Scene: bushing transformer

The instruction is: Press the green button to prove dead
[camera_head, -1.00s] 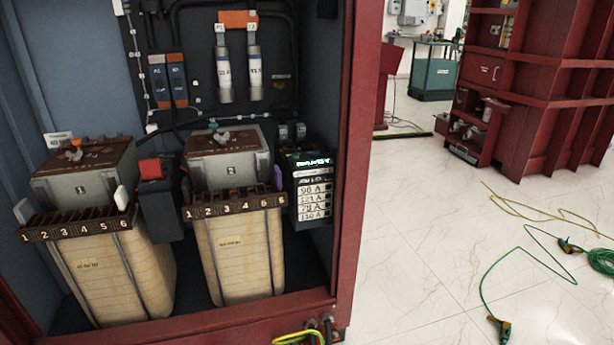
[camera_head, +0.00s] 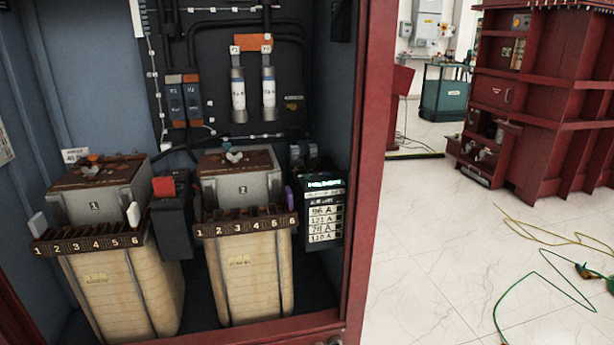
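No green button can be clearly made out. A dark meter unit (camera_head: 325,207) with a green-lit display strip (camera_head: 324,184) and several amp readings is on the right inside the open red cabinet (camera_head: 367,170). My gripper is not in view.
Fuse holders (camera_head: 253,90) and cables are on the cabinet's back panel. Right of the cabinet, pale floor (camera_head: 430,250) is open. Yellow (camera_head: 540,235) and green (camera_head: 530,285) leads lie on it. A second red cabinet (camera_head: 545,105) stands at the back right.

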